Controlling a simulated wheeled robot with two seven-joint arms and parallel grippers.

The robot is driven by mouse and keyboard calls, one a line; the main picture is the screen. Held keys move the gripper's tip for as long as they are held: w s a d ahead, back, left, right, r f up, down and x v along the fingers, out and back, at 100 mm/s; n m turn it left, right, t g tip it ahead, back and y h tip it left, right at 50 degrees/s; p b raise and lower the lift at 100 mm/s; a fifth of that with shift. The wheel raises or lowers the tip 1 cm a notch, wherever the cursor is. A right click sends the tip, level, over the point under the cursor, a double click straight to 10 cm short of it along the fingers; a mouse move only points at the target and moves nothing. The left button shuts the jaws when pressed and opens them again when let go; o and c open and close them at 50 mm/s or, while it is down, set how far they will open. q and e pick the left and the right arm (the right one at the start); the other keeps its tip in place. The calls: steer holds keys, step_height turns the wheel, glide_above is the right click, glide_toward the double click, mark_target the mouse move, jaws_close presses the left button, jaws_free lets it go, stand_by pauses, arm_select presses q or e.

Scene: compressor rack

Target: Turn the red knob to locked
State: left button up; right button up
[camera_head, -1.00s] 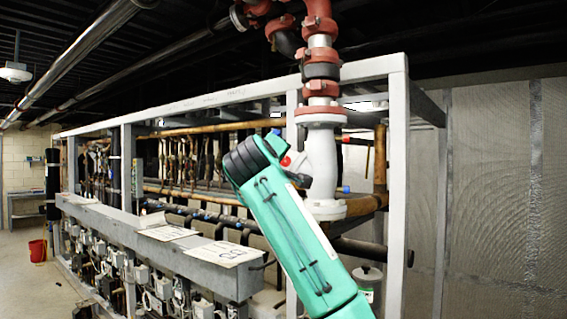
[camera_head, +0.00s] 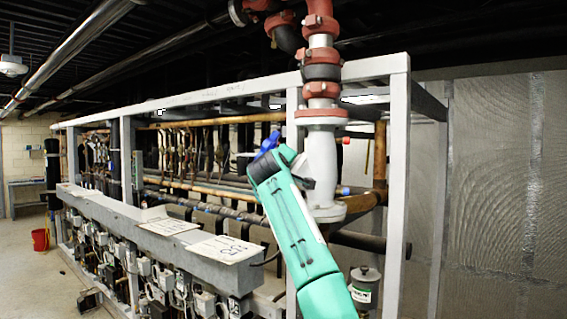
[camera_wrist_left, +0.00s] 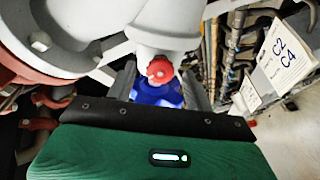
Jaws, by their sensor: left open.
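The red knob (camera_wrist_left: 159,70) shows in the left wrist view, a small round cap at the end of a white valve body (camera_wrist_left: 168,25). My left gripper (camera_wrist_left: 158,88) is open, with one grey finger on each side of the knob's line. A gap shows between the knob and each finger; I cannot tell how deep the knob sits between them. In the head view my green left arm reaches up to the white vertical valve pipe (camera_head: 321,165); the arm hides the knob there. My right gripper is not in view.
Red-coupled pipework (camera_head: 321,70) rises above the valve. A grey rack frame (camera_head: 397,170) stands close on the right. A grey ledge with paper labels (camera_head: 222,249) runs along the left. A red bucket (camera_head: 40,240) stands on the open floor far left.

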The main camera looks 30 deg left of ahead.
arm_select(q)
steer(key=shift+c, duration=0.4)
steer(key=c, duration=0.9)
steer(key=shift+f+m, duration=0.1)
steer(key=shift+m, duration=0.2)
steer(key=m+b, duration=0.1)
steer(key=m, duration=1.6)
steer(key=shift+d, duration=0.15)
steer(key=shift+m, duration=0.3)
